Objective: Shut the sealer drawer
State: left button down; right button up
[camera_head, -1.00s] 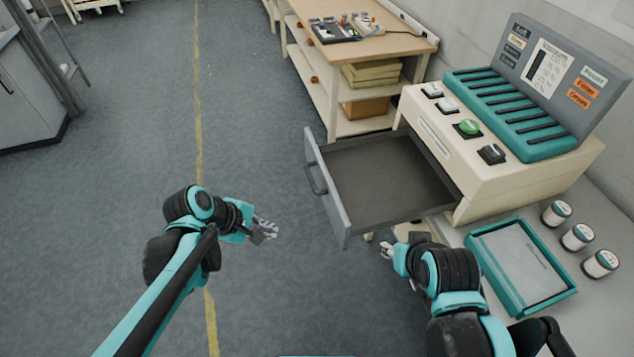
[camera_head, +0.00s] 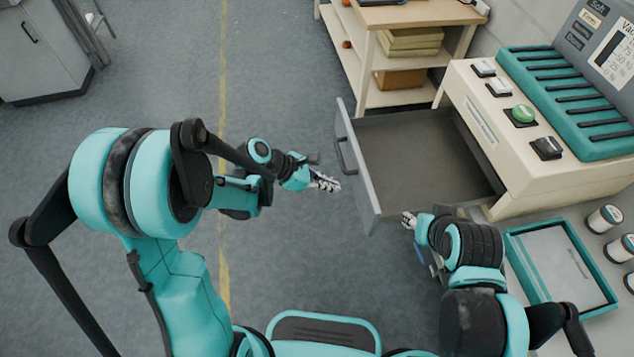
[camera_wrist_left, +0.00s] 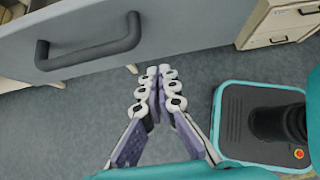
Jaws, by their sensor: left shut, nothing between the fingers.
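The sealer (camera_head: 500,120) is a cream machine with a teal ribbed top at the right in the head view. Its grey drawer (camera_head: 415,160) is pulled well out to the left and looks empty. The drawer's front panel (camera_head: 357,165) carries a dark bar handle (camera_head: 345,157); the handle also shows in the left wrist view (camera_wrist_left: 92,46). My left gripper (camera_head: 328,182) is shut and empty, just left of the front panel and a little below the handle. My right gripper (camera_head: 408,220) is by the drawer's near side; its fingers are too small to read.
A teal-rimmed tray (camera_head: 512,258) and several white-lidded jars (camera_head: 605,218) are on the surface at the right. A wooden shelf unit (camera_head: 370,55) stands behind the drawer. The floor (camera_head: 290,90) left of the drawer is clear.

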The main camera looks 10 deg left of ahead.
aim_at(357, 186)
pick_arm(q)
jog(key=shift+w+d+f+b, duration=0.15)
jog(key=shift+w+d, duration=0.1)
jog(key=shift+d, duration=0.5)
jog(key=shift+w+d+b, duration=0.15)
jog(key=shift+w+d, duration=0.05)
jog(key=shift+d, duration=0.5)
jog(key=shift+w+d+f+b, duration=0.15)
jog(key=shift+w+d, duration=0.1)
jog(key=shift+d, duration=0.5)
jog(key=shift+d, duration=0.1)
jog(key=shift+w+d, duration=0.1)
jog(key=shift+d, duration=0.15)
jog(key=w+d, duration=0.3)
jog(key=d, duration=0.8)
jog(key=w+d, duration=0.4)
jog(key=d, duration=0.6)
jog(key=w+d, duration=0.3)
jog(key=d, duration=0.8)
jog(key=shift+w+d, duration=0.3)
jog(key=shift+d, duration=0.05)
jog(key=shift+w+d+r, duration=0.1)
jog(key=shift+d+r, duration=0.05)
jog(key=shift+d, duration=0.05)
